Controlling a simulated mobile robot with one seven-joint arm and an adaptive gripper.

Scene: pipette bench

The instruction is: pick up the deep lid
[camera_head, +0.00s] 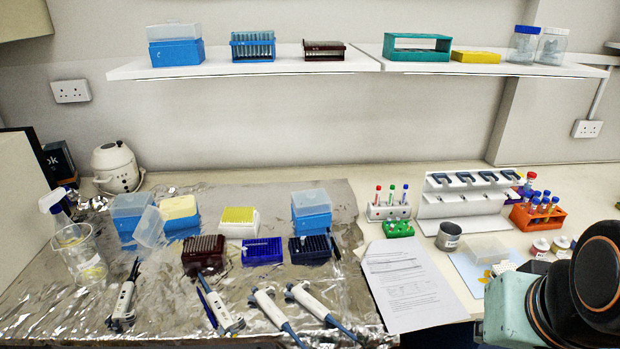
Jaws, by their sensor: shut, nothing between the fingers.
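A clear, deep plastic lid (149,228) stands tilted on the foil, in front of and between two blue tip boxes at the left; it looks like the deep lid. It seems to lean on the boxes, but I cannot tell where it touches. Another clear, shallower lid or tray (487,249) lies at the right on a pale blue sheet; I cannot tell which kind it is. Part of my arm shows in the bottom right corner. My gripper is not in view.
Around the tilted lid are a blue tip box with a clear lid (131,208), a box with a yellow top (180,210), a dark red rack (203,257) and a clear beaker (82,256). Several pipettes lie in front. A paper sheet (412,283) lies right of the foil.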

